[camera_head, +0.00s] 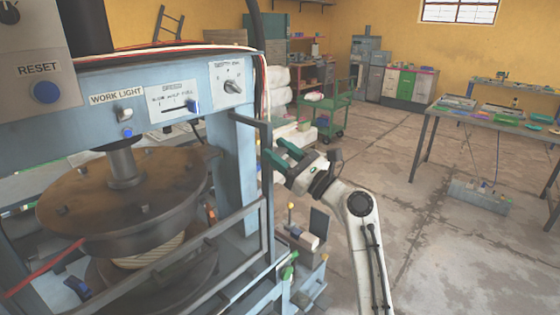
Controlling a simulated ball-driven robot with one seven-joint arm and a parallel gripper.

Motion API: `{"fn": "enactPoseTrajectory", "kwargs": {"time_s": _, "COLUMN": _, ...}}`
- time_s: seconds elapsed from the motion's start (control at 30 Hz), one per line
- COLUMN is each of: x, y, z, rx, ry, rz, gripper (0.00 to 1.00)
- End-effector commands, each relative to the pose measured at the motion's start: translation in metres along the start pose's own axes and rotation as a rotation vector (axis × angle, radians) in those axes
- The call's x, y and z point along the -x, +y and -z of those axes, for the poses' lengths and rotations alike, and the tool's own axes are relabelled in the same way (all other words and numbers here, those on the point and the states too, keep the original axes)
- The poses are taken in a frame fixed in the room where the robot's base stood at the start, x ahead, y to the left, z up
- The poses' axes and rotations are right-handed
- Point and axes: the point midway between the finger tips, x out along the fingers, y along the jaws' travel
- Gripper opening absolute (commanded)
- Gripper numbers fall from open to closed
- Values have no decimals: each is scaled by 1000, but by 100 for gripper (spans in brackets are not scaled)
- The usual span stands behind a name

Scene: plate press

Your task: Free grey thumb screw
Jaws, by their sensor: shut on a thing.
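My gripper (277,153), with green fingers, is at the right side of the blue press, beside the upright of its dark grey guard frame (266,190). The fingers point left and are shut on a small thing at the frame. That thing is mostly hidden between the fingertips. It appears to be the grey thumb screw, but I cannot make out its shape or how far it is turned.
The press (235,170) has a round brown plate (75,197) and a panel with a blue reset button (46,92). A green cart (335,112) stands behind my gripper. A worktable (437,117) is at right. The floor between is mostly clear.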

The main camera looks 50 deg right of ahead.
Motion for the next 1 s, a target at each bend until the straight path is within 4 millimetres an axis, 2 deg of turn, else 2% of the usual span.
{"fn": "enactPoseTrajectory", "kwargs": {"time_s": 0.2, "x": 1, "y": 0, "z": 1, "rx": 145, "ry": -1, "rz": -59, "gripper": 10}}
{"fn": "enactPoseTrajectory", "kwargs": {"time_s": 0.53, "x": 0, "y": 0, "z": 0, "rx": 159, "ry": 0, "rz": -65, "gripper": 10}}
{"fn": "enactPoseTrajectory", "kwargs": {"time_s": 0.57, "x": 0, "y": 0, "z": 0, "rx": 158, "ry": 0, "rz": -65, "gripper": 42}}
{"fn": "enactPoseTrajectory", "kwargs": {"time_s": 0.8, "x": 0, "y": 0, "z": 0, "rx": 158, "ry": 0, "rz": -65, "gripper": 65}}
{"fn": "enactPoseTrajectory", "kwargs": {"time_s": 1.0, "x": 0, "y": 0, "z": 0, "rx": 157, "ry": 0, "rz": -65, "gripper": 66}}
